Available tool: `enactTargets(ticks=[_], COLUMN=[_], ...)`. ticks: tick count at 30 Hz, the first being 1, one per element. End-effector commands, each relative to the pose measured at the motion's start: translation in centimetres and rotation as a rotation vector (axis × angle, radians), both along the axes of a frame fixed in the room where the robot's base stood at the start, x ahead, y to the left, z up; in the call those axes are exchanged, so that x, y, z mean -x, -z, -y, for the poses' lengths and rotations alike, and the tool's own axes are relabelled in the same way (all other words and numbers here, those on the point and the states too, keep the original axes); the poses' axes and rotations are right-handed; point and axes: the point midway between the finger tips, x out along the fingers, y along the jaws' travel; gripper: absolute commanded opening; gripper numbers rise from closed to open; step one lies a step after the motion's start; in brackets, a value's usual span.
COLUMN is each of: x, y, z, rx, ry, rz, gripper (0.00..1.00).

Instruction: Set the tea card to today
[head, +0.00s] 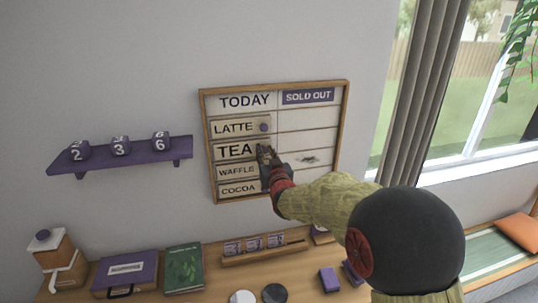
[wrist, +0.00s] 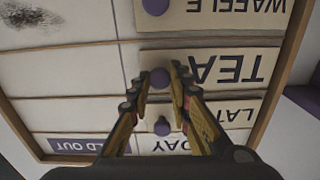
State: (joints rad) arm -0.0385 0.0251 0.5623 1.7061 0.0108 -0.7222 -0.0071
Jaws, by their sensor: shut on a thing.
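The tea card (head: 235,151), a pale plate lettered TEA, is in the TODAY column of the wooden-framed menu board (head: 343,120), between the latte and waffle cards. It looks slightly larger than its neighbours; I cannot tell whether it stands off the board. My gripper (head: 265,153) is at the card's right end, partly hiding it. In the wrist view, which is upside down, my gripper (wrist: 158,82) is shut on the round purple knob of the tea card (wrist: 228,68), one finger on each side.
The latte card (head: 234,128), waffle card (head: 236,171) and cocoa card (head: 238,189) are in the same column. The SOLD OUT column (head: 308,120) has empty rows and a dark smudge (head: 309,160). A purple shelf (head: 120,155) with number cubes hangs left.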

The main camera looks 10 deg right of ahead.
Motion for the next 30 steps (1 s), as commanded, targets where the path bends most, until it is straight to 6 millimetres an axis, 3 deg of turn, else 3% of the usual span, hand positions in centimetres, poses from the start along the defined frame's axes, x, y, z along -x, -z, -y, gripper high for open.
enactTargets(ticks=[5, 6, 15, 25, 30], x=[0.0, 0.0, 0.0, 0.2, 1.8], y=[0.0, 0.0, 0.0, 0.0, -0.1], z=[-0.3, -0.3, -0.2, -0.1, -0.1], rx=[0.002, 0.002, 0.002, 0.001, 0.001], ry=[-0.006, -0.006, -0.005, -0.003, -0.003], rz=[-0.001, -0.001, 0.000, 0.001, 0.001], gripper=[0.00, 0.22, 0.38, 0.38, 0.38])
